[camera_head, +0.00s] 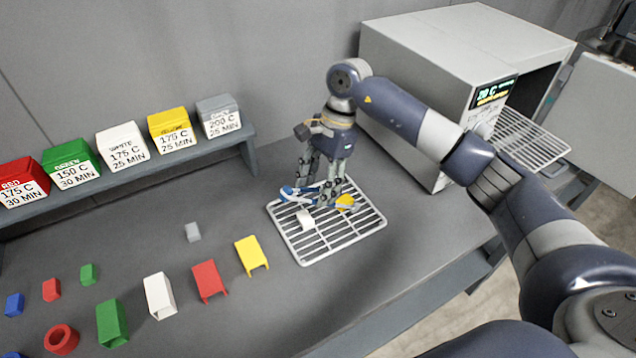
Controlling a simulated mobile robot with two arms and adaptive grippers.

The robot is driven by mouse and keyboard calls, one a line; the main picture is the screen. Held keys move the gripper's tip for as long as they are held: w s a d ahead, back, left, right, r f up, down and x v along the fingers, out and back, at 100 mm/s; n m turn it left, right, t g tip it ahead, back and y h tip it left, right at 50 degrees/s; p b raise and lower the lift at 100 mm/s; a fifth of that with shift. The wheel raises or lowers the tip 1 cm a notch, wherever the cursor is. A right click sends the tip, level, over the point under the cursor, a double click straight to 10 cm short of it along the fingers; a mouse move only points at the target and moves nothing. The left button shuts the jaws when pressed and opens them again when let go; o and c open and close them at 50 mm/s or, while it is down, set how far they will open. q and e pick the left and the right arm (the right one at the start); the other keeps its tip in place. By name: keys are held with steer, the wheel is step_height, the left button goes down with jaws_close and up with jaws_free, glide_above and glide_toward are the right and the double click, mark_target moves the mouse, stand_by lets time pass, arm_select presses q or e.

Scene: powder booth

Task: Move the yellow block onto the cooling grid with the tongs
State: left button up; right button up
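My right gripper (318,196) points down over the cooling grid (300,247). Its fingers close around the blue and white tongs (292,192), which lie roughly level, low over the grid. The small yellow block (346,200) is at the right end of the tongs, above the grid's right part. I cannot tell whether it touches the wires or is still pinched, as the fingers partly hide the tongs. A small white block (305,219) sits on the grid just in front of the tongs. My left gripper is out of view.
An oven (420,90) with its door open and a rack (530,140) out stands behind right. A shelf (130,175) holds several coloured label boxes at back left. Several coloured pieces, including a yellow bracket (250,255), lie on the table left of the grid.

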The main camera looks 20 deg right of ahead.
step_height(320, 180, up, 8)
steer(key=p, duration=0.3)
stand_by(0.9)
steer(key=shift+c, duration=0.7)
steer(key=s+f+n+g+h+b, duration=0.1)
steer(key=s+f+n+b, duration=0.1)
steer(key=s+n, duration=0.5)
steer(key=s+f+n+g+h+b, duration=0.1)
steer(key=s+f+n+h+b, duration=0.1)
steer(key=s+n, duration=0.5)
step_height(320, 180, down, 3)
steer(key=s+b, duration=0.1)
steer(key=s, duration=0.1)
steer(key=shift+s+a+r, duration=0.15)
steer(key=shift+s+a, duration=0.05)
steer(key=shift+s, duration=0.15)
